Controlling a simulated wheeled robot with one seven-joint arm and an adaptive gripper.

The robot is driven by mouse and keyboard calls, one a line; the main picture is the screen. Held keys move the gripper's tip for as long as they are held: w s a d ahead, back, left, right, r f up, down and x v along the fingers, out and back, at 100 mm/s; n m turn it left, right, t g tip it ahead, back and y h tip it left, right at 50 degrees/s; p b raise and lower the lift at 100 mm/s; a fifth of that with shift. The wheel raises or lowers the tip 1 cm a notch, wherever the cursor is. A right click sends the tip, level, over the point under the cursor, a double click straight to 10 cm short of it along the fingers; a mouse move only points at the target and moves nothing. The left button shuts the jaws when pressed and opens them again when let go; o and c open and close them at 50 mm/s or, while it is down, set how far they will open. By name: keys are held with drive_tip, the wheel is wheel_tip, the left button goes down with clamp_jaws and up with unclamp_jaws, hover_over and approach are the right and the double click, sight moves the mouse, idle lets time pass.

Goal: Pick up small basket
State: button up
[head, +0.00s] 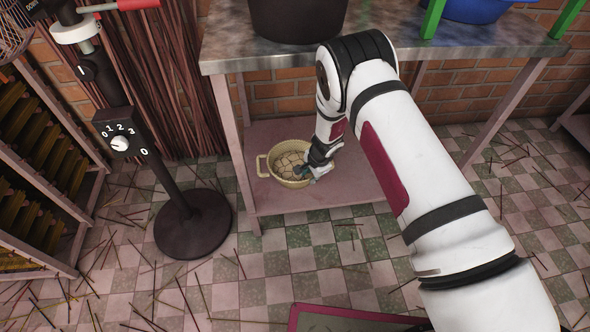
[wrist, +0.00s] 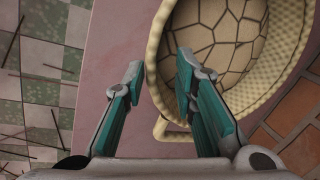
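The small basket (head: 283,181) is cream-yellow with a loop handle on its left side and stands upright on the lower shelf (head: 345,190) of the metal-topped table. Its inside shows a tan surface with a dark cracked pattern. In the wrist view the woven rim (wrist: 153,85) of the basket passes between the two fingers of my gripper (wrist: 160,72). The left finger is outside the wall and the right finger is over the inside. The fingers are apart, with a gap left of the rim. In the head view my gripper (head: 312,170) is at the basket's right side, partly hiding it.
The table top (head: 480,40) overhangs the shelf and holds a dark pot (head: 297,18) and a blue basin (head: 475,8). A black stand (head: 193,225) is at the left, near a wooden rack (head: 40,170). Thin sticks are scattered on the tiled floor.

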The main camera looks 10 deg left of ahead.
sight(305, 185)
drive_tip(key=b+x, duration=0.2)
drive_tip(key=x, duration=0.3)
clamp_jaws()
